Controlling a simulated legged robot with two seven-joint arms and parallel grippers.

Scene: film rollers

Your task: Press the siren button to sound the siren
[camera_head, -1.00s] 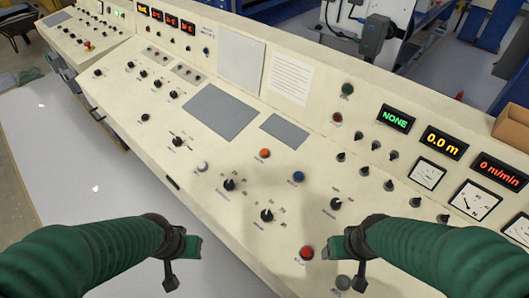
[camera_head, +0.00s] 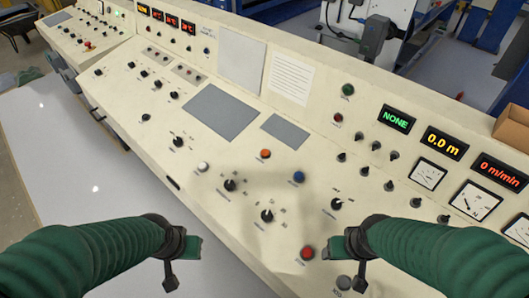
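A cream control console (camera_head: 235,140) runs diagonally across the view. Its sloped panel carries a white button (camera_head: 203,167), an orange button (camera_head: 265,154), a blue button (camera_head: 298,177), a red button (camera_head: 307,253) and a grey button (camera_head: 344,283). The labels are too small to read, so I cannot tell which is the siren button. My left gripper (camera_head: 183,262) hangs in front of the console's near edge, left of the buttons. My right gripper (camera_head: 345,260) is over the panel, close to the red and grey buttons in the picture. Neither visibly holds anything; their finger gaps are unclear.
Several black knobs (camera_head: 267,215) stand among the buttons. Green (camera_head: 347,90) and dark red (camera_head: 337,118) buttons sit farther up, beside lit displays (camera_head: 396,119) and dial gauges (camera_head: 428,174). A cardboard box (camera_head: 511,123) stands at the right. Clear floor (camera_head: 70,185) lies at the left.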

